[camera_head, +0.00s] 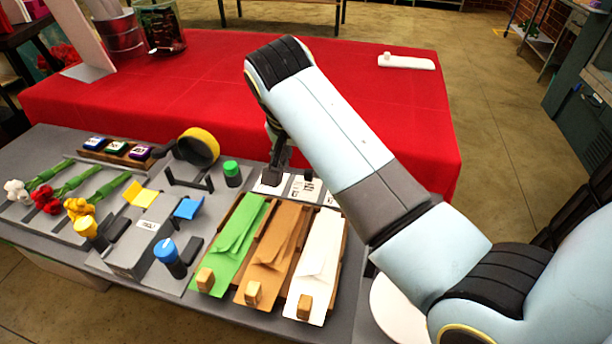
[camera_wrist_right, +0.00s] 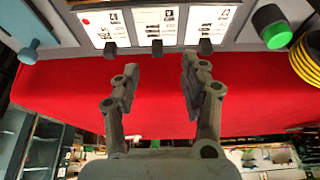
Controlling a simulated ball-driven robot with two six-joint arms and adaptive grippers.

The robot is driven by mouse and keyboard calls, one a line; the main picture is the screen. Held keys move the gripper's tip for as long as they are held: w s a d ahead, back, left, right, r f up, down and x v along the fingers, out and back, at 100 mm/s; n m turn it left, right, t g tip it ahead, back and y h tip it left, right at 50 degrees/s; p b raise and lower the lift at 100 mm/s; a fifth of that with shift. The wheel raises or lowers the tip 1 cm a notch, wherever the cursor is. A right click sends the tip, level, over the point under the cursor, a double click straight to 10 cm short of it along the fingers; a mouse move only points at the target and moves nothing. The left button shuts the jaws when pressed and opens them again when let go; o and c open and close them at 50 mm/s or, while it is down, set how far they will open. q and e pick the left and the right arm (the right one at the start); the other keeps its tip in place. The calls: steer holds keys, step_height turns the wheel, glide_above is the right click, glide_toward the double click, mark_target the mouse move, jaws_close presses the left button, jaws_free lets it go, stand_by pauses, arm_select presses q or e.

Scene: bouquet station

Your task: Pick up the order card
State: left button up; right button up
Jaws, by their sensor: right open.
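Three white printed cards lie side by side at the back of the grey station. In the wrist view they are the left card (camera_wrist_right: 103,25) with a red dot, the middle card (camera_wrist_right: 155,24) and the right card (camera_wrist_right: 208,22). Each has a small dark block at its edge. In the head view the middle card (camera_head: 306,188) shows beside my gripper. My right gripper (camera_wrist_right: 161,66) is open and empty, its fingertips near the middle card's block. In the head view the right gripper (camera_head: 275,172) points down and partly covers the leftmost card. My left gripper is not in view.
Green (camera_head: 232,240), brown (camera_head: 274,250) and white (camera_head: 318,262) envelopes lie in front of the cards. The red-covered table (camera_head: 390,110) behind is mostly clear.

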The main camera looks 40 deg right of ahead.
mark_target(308, 173)
steer(key=shift+x, duration=0.75)
steer(key=shift+w+d+f, duration=0.1)
steer(key=shift+f, duration=0.2)
steer(key=x, duration=0.5)
steer(key=shift+d, duration=0.35)
steer(key=shift+f, duration=0.2)
steer(key=shift+c, duration=0.9)
steer(key=c, duration=0.7)
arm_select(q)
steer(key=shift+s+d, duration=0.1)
arm_select(e)
steer(key=shift+r, duration=0.2)
